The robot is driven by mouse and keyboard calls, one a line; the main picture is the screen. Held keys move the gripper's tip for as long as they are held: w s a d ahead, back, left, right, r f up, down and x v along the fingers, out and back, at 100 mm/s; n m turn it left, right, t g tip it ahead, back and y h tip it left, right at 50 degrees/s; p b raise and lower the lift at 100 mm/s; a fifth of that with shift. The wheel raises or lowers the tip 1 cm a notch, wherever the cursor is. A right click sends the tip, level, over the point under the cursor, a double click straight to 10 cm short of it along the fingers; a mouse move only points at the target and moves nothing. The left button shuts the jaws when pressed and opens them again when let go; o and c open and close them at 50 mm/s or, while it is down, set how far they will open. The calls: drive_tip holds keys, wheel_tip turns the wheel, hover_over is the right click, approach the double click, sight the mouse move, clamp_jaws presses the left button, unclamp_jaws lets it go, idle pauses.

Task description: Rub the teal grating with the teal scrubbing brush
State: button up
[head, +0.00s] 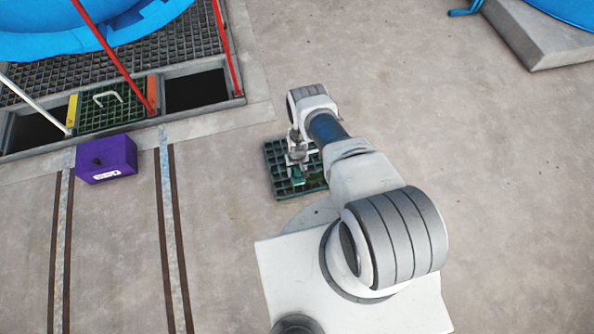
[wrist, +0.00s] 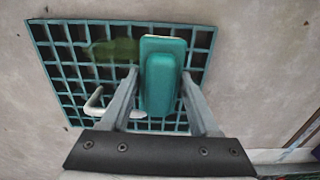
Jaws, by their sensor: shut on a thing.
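The teal grating (head: 283,186) lies flat on the concrete floor in front of my base. In the wrist view the teal grating (wrist: 62,52) fills the middle, with a smear of green dirt (wrist: 117,50) on its upper part and a pale handle at its lower left. My gripper (wrist: 158,95) is shut on the teal scrubbing brush (wrist: 163,75), which is over the grating just right of the green smear. I cannot tell whether the bristles touch the bars. In the head view my gripper (head: 298,160) is over the grating, and my arm hides part of it.
A purple box (head: 106,160) stands on the floor at left. Behind it are open pits (head: 196,90), a green grating with a white handle (head: 113,105), and red and white poles. A concrete block (head: 535,35) is at upper right. The floor right of the grating is clear.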

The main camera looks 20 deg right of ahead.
drive_tip(key=shift+f+b, duration=2.3)
drive_tip(key=shift+f, duration=0.75)
drive_tip(key=shift+d, duration=0.1)
drive_tip(key=shift+d+f, duration=0.15)
drive_tip(key=shift+d, duration=1.7)
drive_tip(key=shift+d+f, duration=0.1)
drive_tip(key=shift+d, duration=1.75)
drive_tip(key=shift+f, duration=0.15)
wheel_tip(320, 180, up, 6)
drive_tip(key=p, duration=0.5)
drive_tip(key=shift+r+p, duration=1.05)
drive_tip(key=shift+r, duration=0.5)
